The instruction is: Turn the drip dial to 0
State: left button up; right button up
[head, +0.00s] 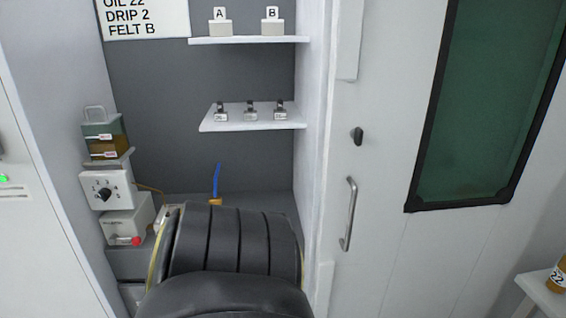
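The drip dial appears to be the black knob (104,194) on a white box (120,193) with small digits around it, on the left side of the bay. The digits and the knob's pointer are too small to read surely. Above it sits a reservoir with amber liquid (107,147) and a green upper part. Below it is a white box (128,221) with a red button (136,241). Neither of my grippers is in view, and nothing touches the dial.
A sign (145,16) reads OIL 22, DRIP 2, FELT B. Shelves (250,40) hold blocks A and B and several small labelled items. A large black ribbed shape (225,245) fills the bottom middle. A door handle (348,213) and an amber bottle (557,275) are on the right.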

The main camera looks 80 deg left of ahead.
aim_at(104, 193)
jog(key=u, duration=4.3)
jog(key=k, duration=0.25)
jog(key=z, duration=0.45)
